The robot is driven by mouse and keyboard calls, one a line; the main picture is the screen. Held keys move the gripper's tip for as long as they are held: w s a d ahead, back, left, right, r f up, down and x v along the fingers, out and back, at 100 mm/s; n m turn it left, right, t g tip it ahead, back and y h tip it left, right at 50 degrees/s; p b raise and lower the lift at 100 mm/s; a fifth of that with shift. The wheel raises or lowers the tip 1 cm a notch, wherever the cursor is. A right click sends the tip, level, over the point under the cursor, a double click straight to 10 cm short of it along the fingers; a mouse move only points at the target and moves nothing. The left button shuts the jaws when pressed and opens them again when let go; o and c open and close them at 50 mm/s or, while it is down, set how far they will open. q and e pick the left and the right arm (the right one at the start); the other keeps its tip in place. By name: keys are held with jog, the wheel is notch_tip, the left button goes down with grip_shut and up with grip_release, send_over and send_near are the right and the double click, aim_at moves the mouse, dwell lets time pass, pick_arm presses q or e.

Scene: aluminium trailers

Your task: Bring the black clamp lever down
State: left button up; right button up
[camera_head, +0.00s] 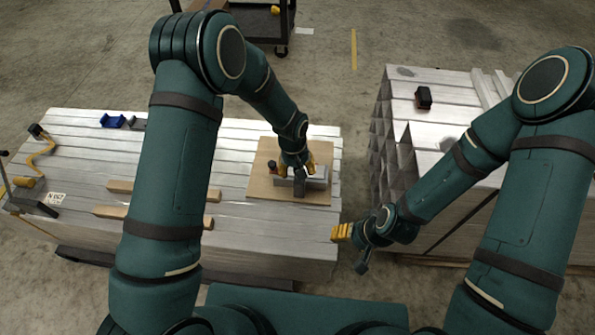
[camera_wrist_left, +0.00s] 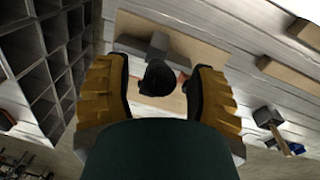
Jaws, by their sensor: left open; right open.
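A wooden board (camera_head: 262,190) lies on the left aluminium stack and carries a grey metal clamp block (camera_head: 318,183). My left gripper (camera_head: 296,168) is over the block, pointing down at it. In the left wrist view its yellow-padded fingers (camera_wrist_left: 158,92) are open, one on each side of a rounded black lever end (camera_wrist_left: 157,76). The fingers look apart from it. The lever's lower part and pivot are hidden. My right gripper (camera_head: 341,232) is open and empty, beside the stack's front right corner.
Wooden bars (camera_head: 110,212) and a blue part (camera_head: 112,121) lie left on the stack. A second aluminium stack (camera_head: 400,85) stands right, across a gap, with a small black box (camera_head: 423,97) on top.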

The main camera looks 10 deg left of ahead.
pick_arm(q)
jog(key=shift+f, duration=0.4)
grip_shut()
